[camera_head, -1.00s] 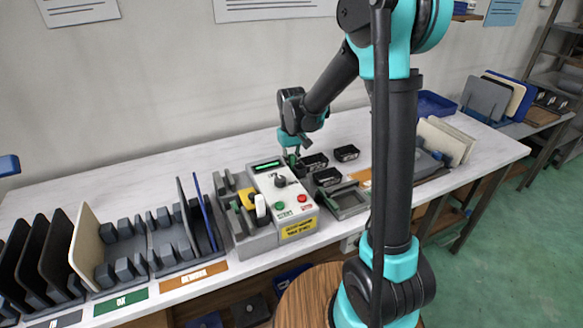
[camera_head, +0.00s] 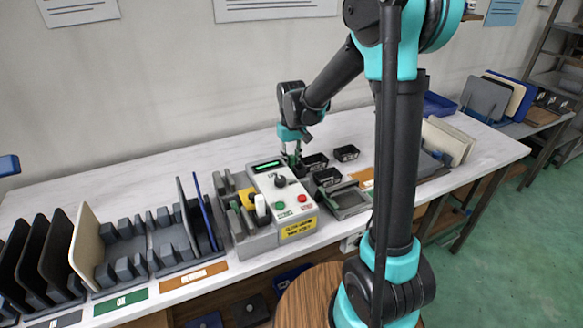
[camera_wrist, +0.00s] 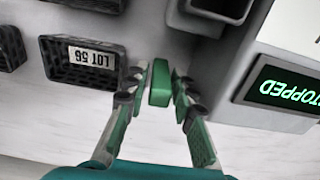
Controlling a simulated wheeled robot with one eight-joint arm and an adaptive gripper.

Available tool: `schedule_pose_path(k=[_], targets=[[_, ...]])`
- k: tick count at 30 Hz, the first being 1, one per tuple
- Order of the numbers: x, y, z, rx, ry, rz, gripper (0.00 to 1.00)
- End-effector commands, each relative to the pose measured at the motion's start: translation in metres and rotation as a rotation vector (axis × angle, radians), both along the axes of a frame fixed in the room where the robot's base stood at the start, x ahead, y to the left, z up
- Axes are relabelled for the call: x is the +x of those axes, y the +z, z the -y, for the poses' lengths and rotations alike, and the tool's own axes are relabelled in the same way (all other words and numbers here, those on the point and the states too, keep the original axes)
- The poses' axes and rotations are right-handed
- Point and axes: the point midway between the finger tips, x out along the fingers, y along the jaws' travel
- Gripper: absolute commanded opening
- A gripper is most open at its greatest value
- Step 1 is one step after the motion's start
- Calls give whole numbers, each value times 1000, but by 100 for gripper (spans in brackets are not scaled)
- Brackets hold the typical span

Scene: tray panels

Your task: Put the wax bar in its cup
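The wax bar (camera_wrist: 160,83) is a small green block between the fingertips of my gripper (camera_wrist: 163,82) in the wrist view. The fingers lie close along both sides of it, and I take them as shut on it. In the head view my gripper (camera_head: 292,155) is at the far corner of the grey control panel, beside the black bins. A grey open-topped holder (camera_wrist: 218,8), perhaps the cup, stands at the top of the wrist view beside the panel. Its inside is mostly out of frame.
The control panel (camera_head: 283,196) has a screen (camera_wrist: 285,88) reading STOPPED, plus buttons and a knob. A black bin (camera_wrist: 90,62) labelled LOT 56 stands near the fingers, with other bins around. Racks with upright plates (camera_head: 58,245) stand at the left. The back of the table is clear.

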Motion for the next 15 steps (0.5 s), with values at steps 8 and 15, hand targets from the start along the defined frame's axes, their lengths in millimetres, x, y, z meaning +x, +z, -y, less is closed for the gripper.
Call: schedule_pose_path(k=[8,15], targets=[[0,56,0,0,0,0,25],[0,90,0,0,0,0,25]])
